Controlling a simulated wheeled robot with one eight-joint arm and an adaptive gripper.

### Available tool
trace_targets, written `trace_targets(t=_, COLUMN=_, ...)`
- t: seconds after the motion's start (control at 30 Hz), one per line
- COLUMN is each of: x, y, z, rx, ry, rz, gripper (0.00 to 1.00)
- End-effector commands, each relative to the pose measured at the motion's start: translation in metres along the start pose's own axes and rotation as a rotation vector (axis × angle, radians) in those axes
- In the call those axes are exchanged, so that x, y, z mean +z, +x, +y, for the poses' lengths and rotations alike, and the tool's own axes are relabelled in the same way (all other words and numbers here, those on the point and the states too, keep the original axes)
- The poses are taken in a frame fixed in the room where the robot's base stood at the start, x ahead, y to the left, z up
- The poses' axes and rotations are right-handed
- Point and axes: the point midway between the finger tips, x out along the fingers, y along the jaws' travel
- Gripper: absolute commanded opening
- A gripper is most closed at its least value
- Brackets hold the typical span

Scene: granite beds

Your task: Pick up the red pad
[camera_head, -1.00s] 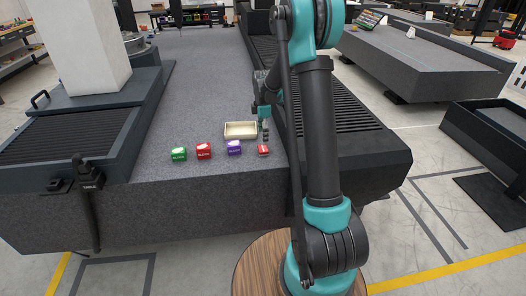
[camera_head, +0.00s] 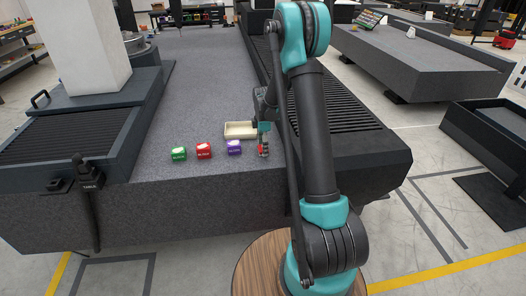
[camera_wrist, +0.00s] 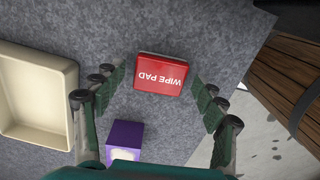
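The red pad (camera_wrist: 159,74), a flat red box marked "WIPE PAD", lies on the granite bed. In the wrist view it sits between the two open fingers of my gripper (camera_wrist: 160,92), with a gap on each side. In the head view my gripper (camera_head: 264,146) is right above the pad, pointing down, and its fingers cover most of the pad (camera_head: 264,154).
A cream tray (camera_head: 240,137) lies behind the pad, and it also shows at left in the wrist view (camera_wrist: 70,110). A purple block (camera_head: 234,147), a red block (camera_head: 204,151) and a green block (camera_head: 179,154) stand in a row to the left. The bed's front edge is close.

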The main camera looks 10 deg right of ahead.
Motion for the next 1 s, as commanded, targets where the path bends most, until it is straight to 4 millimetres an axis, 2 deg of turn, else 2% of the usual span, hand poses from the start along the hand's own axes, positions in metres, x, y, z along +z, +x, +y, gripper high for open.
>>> trace_targets(t=0.03, x=0.0, y=0.0, z=0.0, rx=0.0, ry=0.0, rz=0.0, gripper=0.61)
trace_targets(t=0.27, x=0.0, y=0.0, z=0.0, rx=0.0, ry=0.0, rz=0.0, gripper=0.34)
trace_targets(t=0.67, x=0.0, y=-0.007, z=0.0, rx=0.0, ry=0.0, rz=0.0, gripper=0.33)
trace_targets(t=0.87, x=0.0, y=-0.034, z=0.0, rx=0.0, ry=0.0, rz=0.0, gripper=0.33)
trace_targets(t=1.0, x=0.0, y=-0.072, z=-0.001, rx=0.0, ry=0.0, rz=0.0, gripper=0.33)
